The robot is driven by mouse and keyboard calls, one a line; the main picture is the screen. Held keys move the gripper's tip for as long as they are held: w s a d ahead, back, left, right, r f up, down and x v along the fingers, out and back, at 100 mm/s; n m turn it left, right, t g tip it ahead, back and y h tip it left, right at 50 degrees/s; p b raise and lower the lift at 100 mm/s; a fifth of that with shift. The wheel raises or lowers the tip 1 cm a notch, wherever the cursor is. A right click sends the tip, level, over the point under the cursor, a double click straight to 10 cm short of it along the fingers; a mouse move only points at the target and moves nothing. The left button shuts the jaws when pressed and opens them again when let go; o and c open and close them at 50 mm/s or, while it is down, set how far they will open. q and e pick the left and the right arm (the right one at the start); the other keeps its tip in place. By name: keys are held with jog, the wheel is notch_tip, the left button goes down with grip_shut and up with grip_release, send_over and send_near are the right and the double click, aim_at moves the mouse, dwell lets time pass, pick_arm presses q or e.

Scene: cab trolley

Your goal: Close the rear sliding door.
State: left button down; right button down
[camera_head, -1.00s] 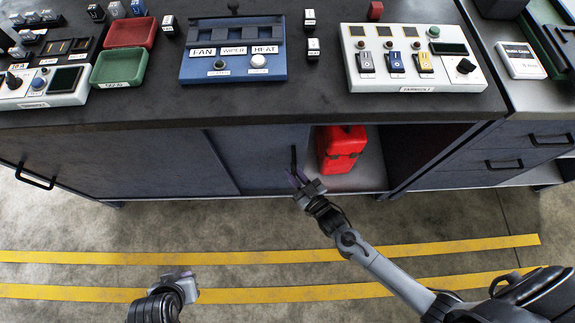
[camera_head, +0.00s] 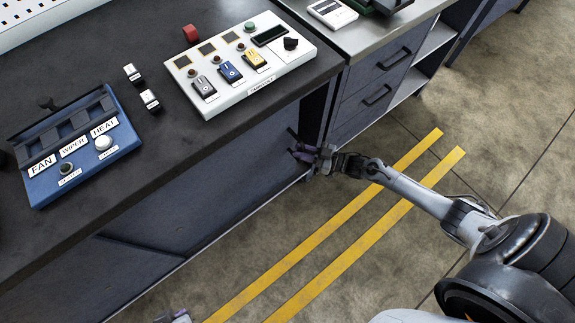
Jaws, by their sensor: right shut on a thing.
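The rear sliding door (camera_head: 225,175) is a dark blue panel under the worktop. It spans the cabinet front up to the right-hand post, and no open gap shows beside it. Another dark panel (camera_head: 135,275) lies to its left, with a slanted edge between them. My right gripper (camera_head: 298,150) is at the door's right end, by the post, shut on the door's handle, which is mostly hidden by the fingers. My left gripper (camera_head: 175,316) shows only partly at the bottom edge, over the floor, so its jaws cannot be judged.
The worktop above carries a blue switch box (camera_head: 75,150), a white switch panel (camera_head: 240,65) and small labelled blocks (camera_head: 150,100). A drawer unit (camera_head: 375,85) with black handles stands to the right. The floor with yellow stripes (camera_head: 330,235) is clear in front.

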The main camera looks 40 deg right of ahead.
jog(key=d+b, duration=0.1)
jog(key=d, duration=0.7)
jog(key=c, duration=1.4)
grip_release()
jog(key=shift+o, duration=0.8)
jog(key=shift+w, duration=0.1)
jog(key=shift+d, duration=0.15)
